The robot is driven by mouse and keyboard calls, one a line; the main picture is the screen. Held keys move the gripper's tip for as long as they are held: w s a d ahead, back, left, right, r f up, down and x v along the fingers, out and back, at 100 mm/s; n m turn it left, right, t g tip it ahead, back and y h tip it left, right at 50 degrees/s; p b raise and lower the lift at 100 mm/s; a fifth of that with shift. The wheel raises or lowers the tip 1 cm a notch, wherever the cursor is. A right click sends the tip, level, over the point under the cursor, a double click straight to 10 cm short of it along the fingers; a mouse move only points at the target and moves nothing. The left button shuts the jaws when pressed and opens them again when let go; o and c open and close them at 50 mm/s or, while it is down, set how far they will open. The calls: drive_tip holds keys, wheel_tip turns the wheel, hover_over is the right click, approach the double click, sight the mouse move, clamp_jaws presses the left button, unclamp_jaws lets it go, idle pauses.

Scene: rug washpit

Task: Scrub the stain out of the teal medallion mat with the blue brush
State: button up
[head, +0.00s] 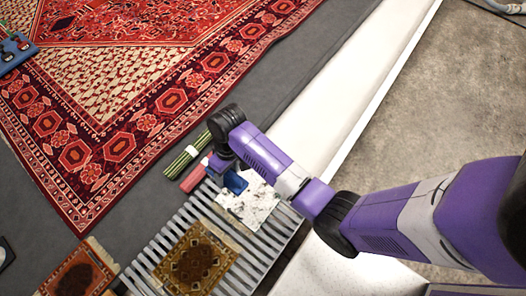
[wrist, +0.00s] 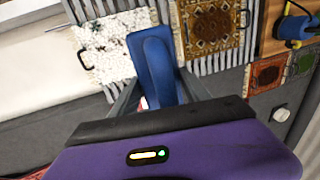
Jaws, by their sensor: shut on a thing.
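My gripper (wrist: 157,84) is shut on the blue brush (wrist: 152,60), which lies between its fingers. The brush also shows in the head view (head: 235,183), above the white speckled mat's edge; I cannot tell whether it touches. A greenish mat (wrist: 304,62) is cut off at the right edge of the wrist view. It may be the teal medallion mat, but its pattern and any stain are unclear. A brown and gold mat (head: 195,262) lies on the slatted rack (head: 158,250), beside the white speckled mat (head: 248,203).
A small red mat (head: 78,274) with a dark patch lies on the floor left of the rack. Green (head: 182,160) and red (head: 192,179) rolls lie near my gripper. A large red rug (head: 75,150) covers the upper left. A white ledge (head: 335,100) runs along the right.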

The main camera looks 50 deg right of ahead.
drive_tip(key=s+d+f+b, duration=0.1)
drive_tip(key=d+f+b, duration=0.6)
drive_tip(key=f, duration=0.4)
drive_tip(key=s+d+f+b, duration=0.2)
drive_tip(key=d+f+b, duration=0.6)
drive_tip(key=f+b, duration=0.2)
drive_tip(key=shift+d+x, duration=0.2)
drive_tip(key=shift+x, duration=0.9)
drive_tip(key=shift+s+r, duration=0.1)
